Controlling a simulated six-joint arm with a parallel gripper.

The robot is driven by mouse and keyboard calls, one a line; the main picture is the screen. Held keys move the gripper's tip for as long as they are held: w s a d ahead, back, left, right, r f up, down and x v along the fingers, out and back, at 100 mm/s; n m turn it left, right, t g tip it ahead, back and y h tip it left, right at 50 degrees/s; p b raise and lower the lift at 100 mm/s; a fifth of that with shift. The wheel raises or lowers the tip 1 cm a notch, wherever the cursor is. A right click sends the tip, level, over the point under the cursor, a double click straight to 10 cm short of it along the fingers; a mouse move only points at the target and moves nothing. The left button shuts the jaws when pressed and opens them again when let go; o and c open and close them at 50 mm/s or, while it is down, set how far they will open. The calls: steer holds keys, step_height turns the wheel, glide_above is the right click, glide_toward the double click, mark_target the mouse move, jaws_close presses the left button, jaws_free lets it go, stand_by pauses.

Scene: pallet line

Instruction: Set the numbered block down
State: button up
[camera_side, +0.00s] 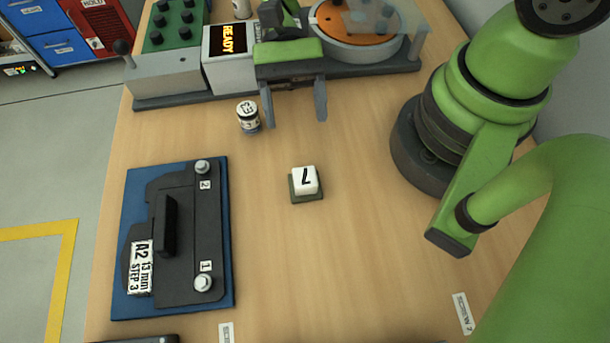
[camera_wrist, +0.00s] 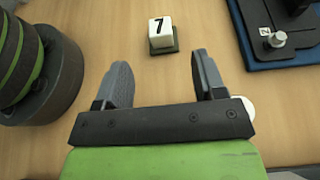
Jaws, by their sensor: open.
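The numbered block (camera_side: 305,178) is a white cube marked 7. It sits on a small dark square base (camera_side: 307,197) on the wooden table, near the middle of the side view. The wrist view shows the block (camera_wrist: 160,28) on its base (camera_wrist: 163,47) beyond the fingertips. My gripper (camera_side: 294,115) is open and empty, with its two grey fingers spread apart. It is apart from the block, on the machine side of it. The wrist view shows my gripper (camera_wrist: 162,70) with nothing between the fingers.
A small jar labelled 23 (camera_side: 248,118) stands just left of my gripper. A blue board (camera_side: 229,250) with a dark fixture (camera_side: 207,230) lies left of the block. A machine with a READY screen (camera_side: 228,40) and an orange turntable (camera_side: 350,25) lines the back.

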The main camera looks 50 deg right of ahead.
mark_target(303, 167)
steer(key=shift+s+a+f, duration=0.15)
steer(key=shift+s+f, duration=0.05)
steer(key=shift+f, duration=0.25)
steer(key=shift+x, duration=3.5)
steer(key=c, duration=1.1)
steer(key=shift+r, duration=0.15)
